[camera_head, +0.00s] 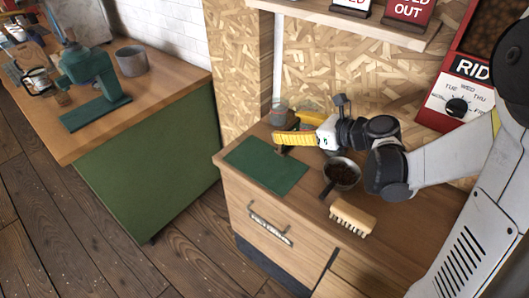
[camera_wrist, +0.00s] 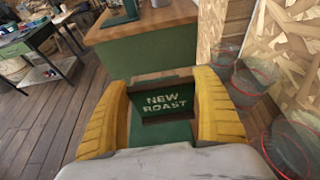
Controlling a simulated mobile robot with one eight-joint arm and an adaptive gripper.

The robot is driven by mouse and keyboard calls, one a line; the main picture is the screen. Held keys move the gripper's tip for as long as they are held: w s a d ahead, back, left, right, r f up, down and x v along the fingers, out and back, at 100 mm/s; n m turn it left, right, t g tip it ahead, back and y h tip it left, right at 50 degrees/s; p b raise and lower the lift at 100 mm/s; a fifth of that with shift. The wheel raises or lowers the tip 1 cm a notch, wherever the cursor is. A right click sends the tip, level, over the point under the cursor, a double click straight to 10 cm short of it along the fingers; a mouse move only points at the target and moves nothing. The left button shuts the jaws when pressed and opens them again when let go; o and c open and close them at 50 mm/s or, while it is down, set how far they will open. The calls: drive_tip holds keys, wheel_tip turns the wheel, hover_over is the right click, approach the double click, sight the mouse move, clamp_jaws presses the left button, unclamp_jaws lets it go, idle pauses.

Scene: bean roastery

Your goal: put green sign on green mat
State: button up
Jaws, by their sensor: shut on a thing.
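The green sign (camera_wrist: 166,104), lettered "NEW ROAST" with a dark frame, is held between the yellow fingers of my gripper (camera_wrist: 162,88) in the wrist view. In the head view my gripper (camera_head: 279,139) is over the back right part of the green mat (camera_head: 262,169). The sign is mostly hidden behind the fingers there, with only a small brown part showing below them. The mat lies flat on the wooden counter, its front and left parts bare. I cannot tell whether the sign touches the mat.
A metal cup of beans (camera_head: 343,173) with a handle and a wooden brush (camera_head: 352,217) stand right of the mat. Clear glasses (camera_head: 279,112) are behind my gripper. A shelf (camera_head: 345,22) hangs above. Another counter with a green grinder (camera_head: 92,75) is at left, across a floor gap.

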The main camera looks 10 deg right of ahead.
drive_tip(key=shift+w+a+f+b, duration=0.35)
drive_tip(key=shift+a+f+b, duration=0.4)
drive_tip(key=shift+a+f, duration=0.5)
drive_tip(key=shift+w+a+f+b, duration=0.4)
drive_tip(key=shift+a+f+b, duration=0.45)
drive_tip(key=shift+f, duration=0.65)
drive_tip(key=shift+w+a+f+b, duration=0.35)
drive_tip(key=shift+a+f+b, duration=0.25)
drive_tip(key=shift+a+f, duration=0.7)
drive_tip(key=shift+d+f, duration=0.1)
drive_tip(key=shift+f, duration=0.05)
drive_tip(key=shift+f, duration=0.15)
drive_tip(key=o, duration=1.2)
drive_tip(key=shift+c, duration=0.2)
